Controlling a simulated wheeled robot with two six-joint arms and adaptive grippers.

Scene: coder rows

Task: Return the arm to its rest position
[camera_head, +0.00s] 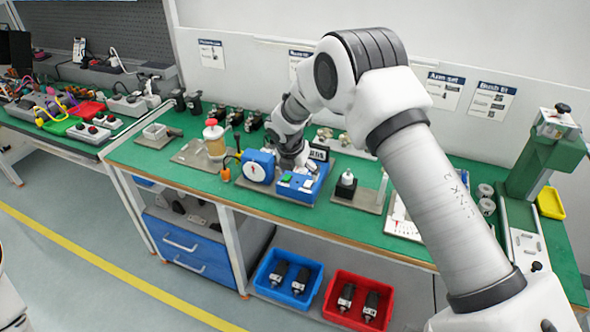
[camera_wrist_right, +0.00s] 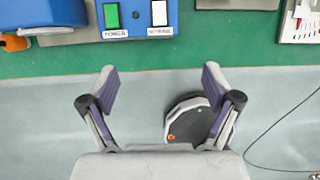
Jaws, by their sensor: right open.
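My right arm (camera_head: 435,185) comes in from the right, bends at a high elbow, and reaches down to the green workbench (camera_head: 235,188). My right gripper (camera_head: 291,163) shows small in the head view, in front of or over the blue box with switches (camera_head: 311,187); its fingertips are partly hidden. In the right wrist view, the gripper (camera_wrist_right: 158,85) is open and empty. Its fingers are spread apart below the blue box (camera_wrist_right: 135,8), clear of it, with the bench's front edge and grey floor behind them. My left gripper is not in view.
A blue gauge unit (camera_head: 258,166) stands left of the switch box. A black-topped part (camera_head: 346,183) sits on a plate to its right. A green press (camera_head: 545,150) stands at the right end. Blue (camera_head: 262,283) and red (camera_head: 332,308) bins are below the bench.

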